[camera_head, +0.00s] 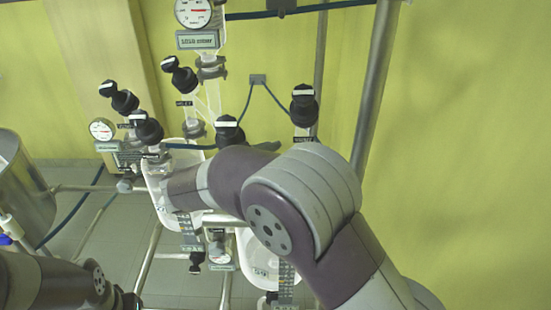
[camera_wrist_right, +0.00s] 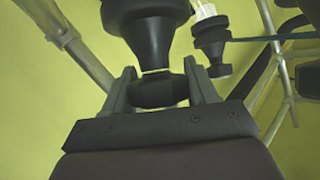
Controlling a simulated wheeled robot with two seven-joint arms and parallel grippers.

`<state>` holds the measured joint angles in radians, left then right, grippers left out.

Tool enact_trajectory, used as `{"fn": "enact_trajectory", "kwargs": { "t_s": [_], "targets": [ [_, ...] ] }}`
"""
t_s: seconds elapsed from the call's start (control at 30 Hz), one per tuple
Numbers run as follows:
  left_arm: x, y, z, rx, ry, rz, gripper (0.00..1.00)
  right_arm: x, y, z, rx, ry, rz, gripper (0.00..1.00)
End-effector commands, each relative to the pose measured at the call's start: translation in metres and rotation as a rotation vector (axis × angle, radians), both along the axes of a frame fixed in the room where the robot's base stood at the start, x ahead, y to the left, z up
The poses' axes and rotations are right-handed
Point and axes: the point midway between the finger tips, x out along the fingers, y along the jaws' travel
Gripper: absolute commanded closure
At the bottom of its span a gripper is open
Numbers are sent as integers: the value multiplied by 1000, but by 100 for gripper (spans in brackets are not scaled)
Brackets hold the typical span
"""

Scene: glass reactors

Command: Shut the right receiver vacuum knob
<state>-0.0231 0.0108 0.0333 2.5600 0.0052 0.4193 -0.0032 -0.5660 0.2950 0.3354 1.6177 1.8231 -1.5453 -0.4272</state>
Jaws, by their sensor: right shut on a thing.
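In the right wrist view, my right gripper (camera_wrist_right: 162,82) is shut on a dark knob (camera_wrist_right: 158,93), with one finger on each side. The knob sits against a larger black valve body (camera_wrist_right: 148,22), and a pale line shows between them. In the head view, my right arm crosses the middle and the gripper's fingertips cannot be made out. Several black knobs with white bars show there, among them one at the right (camera_head: 303,103) and one just above my arm (camera_head: 229,130). I cannot tell which of them is held. My left arm enters at lower left; its gripper is not visible.
White receiver vessels (camera_head: 165,180) stand behind and beside my right arm, partly hidden. Gauges (camera_head: 193,12) and metal frame poles (camera_head: 375,80) surround the glassware. A steel vessel (camera_head: 20,190) stands at the left. The area before the yellow wall at far right is clear.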

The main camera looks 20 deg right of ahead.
Motion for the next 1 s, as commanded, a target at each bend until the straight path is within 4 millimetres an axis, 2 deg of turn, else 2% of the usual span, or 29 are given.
{"fn": "enact_trajectory", "kwargs": {
  "t_s": [0.47, 0.5, 0.57, 0.87, 1.0],
  "targets": [
    [0, 0, 0, 0, 0, 0, 57, -1, -1, -2, 6, 3, -15, 73],
    [0, 0, 0, 0, 0, 0, 57, -1, -1, -2, 6, 3, -15, 40],
    [0, 0, 0, 0, 0, 0, 57, -1, -1, -2, 6, 3, -14, 22],
    [0, 0, -2, 0, 0, 0, 57, -1, 2, -1, 7, -2, -12, 22],
    [0, 0, -16, 0, 0, 0, 57, -9, 22, -1, 8, -3, -7, 22]
  ]
}}
